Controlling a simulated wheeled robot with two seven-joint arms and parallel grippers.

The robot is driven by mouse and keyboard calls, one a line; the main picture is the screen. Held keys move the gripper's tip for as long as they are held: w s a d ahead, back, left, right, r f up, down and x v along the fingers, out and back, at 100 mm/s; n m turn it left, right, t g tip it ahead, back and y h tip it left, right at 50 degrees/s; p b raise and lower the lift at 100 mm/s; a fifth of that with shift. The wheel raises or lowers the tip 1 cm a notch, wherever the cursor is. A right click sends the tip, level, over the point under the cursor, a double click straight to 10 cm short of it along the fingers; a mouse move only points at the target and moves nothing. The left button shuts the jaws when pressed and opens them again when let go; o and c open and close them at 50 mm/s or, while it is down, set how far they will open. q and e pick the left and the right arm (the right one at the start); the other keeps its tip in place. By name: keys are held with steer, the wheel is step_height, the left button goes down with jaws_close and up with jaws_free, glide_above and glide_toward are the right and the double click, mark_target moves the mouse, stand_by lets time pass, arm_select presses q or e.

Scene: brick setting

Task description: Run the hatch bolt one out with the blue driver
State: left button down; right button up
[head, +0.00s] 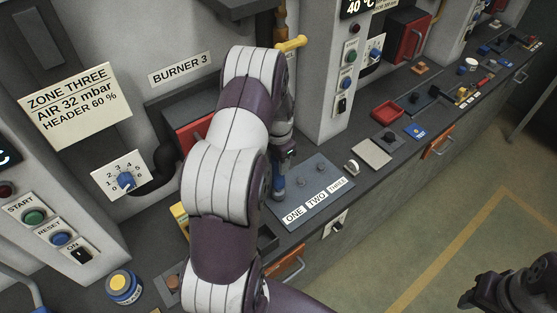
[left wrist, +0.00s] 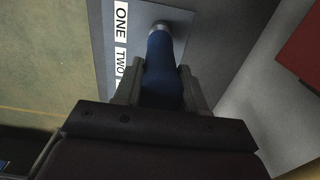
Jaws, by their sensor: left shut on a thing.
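The grey hatch plate (head: 318,167) lies on the bench with labels ONE, TWO and THREE along its front edge. It also shows in the left wrist view (left wrist: 180,22). My left gripper (head: 281,160) is shut on the blue driver (left wrist: 160,68), which points down at the plate. The driver's metal end (left wrist: 160,27) is at the plate beside label ONE. The head view shows the driver's lower part (head: 278,186) behind label ONE. Bolt one is hidden beneath it. Small bolt heads show behind TWO and THREE. My right gripper (head: 478,296) is at the lower right, away from the bench; its jaws are unclear.
A light square pad (head: 372,153), a red tray (head: 388,112) and several small items lie along the bench to the right. A round blue-and-yellow tin (head: 123,286) stands at the front left. The wall and a grey pillar (head: 325,80) rise close behind the plate.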

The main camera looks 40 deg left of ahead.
arm_select(q)
steer(key=shift+f, duration=0.45)
steer(key=shift+s+d, duration=0.1)
stand_by(0.4)
steer(key=shift+s, duration=0.1)
stand_by(0.4)
steer(key=shift+r, duration=0.15)
steer(key=r+p, duration=0.1)
steer(key=r, duration=0.1)
steer(key=r+p, duration=0.3)
steer(key=r, duration=0.1)
steer(key=shift+w, duration=0.25)
steer(key=shift+r+p, duration=0.6)
steer(key=shift+f, duration=0.1)
